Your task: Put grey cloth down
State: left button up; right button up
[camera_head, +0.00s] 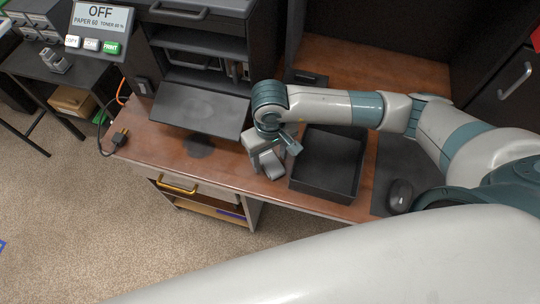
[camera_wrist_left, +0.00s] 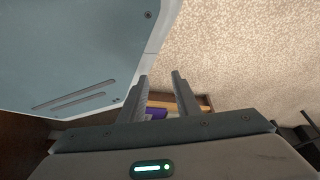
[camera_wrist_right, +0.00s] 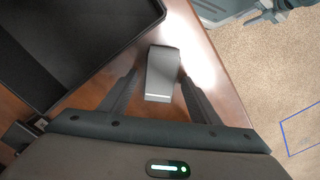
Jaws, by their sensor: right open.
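The grey cloth (camera_wrist_right: 162,74) lies as a folded grey strip on the brown desk, beside the black tray. It also shows in the head view (camera_head: 273,170), just under my right gripper (camera_head: 271,157). In the right wrist view the fingers of my right gripper (camera_wrist_right: 160,83) are spread, one on each side of the cloth, with a gap to it on both sides.
The black tray (camera_head: 352,184) stands close right of the cloth. A mouse (camera_head: 400,195) lies on a dark mat further right. The desk's front edge is near the cloth; an open drawer (camera_head: 205,201) is below.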

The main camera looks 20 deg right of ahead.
aim_at(270, 160)
pick_arm(q)
jog(key=shift+s, duration=0.2)
pick_arm(e)
jog(key=shift+r+p, duration=0.15)
jog(key=shift+p, duration=0.15)
notch_tip(270, 160, up, 2)
jog(key=shift+w+r+b, duration=0.1)
jog(key=shift+b, duration=0.25)
pick_arm(q)
jog(key=w+d+r+t+b, duration=0.1)
jog(key=w+d+r, duration=0.1)
jog(key=w, duration=0.4)
jog(key=shift+w+d+t+h+b, duration=0.25)
jog(key=shift+d+t+h+b, duration=0.05)
jog(key=shift+d+t+b, duration=0.1)
pick_arm(e)
notch_tip(270, 160, up, 10)
pick_arm(q)
jog(key=shift+s+a+f, duration=0.1)
jog(key=shift+s+f, duration=0.05)
jog(key=shift+f, duration=0.05)
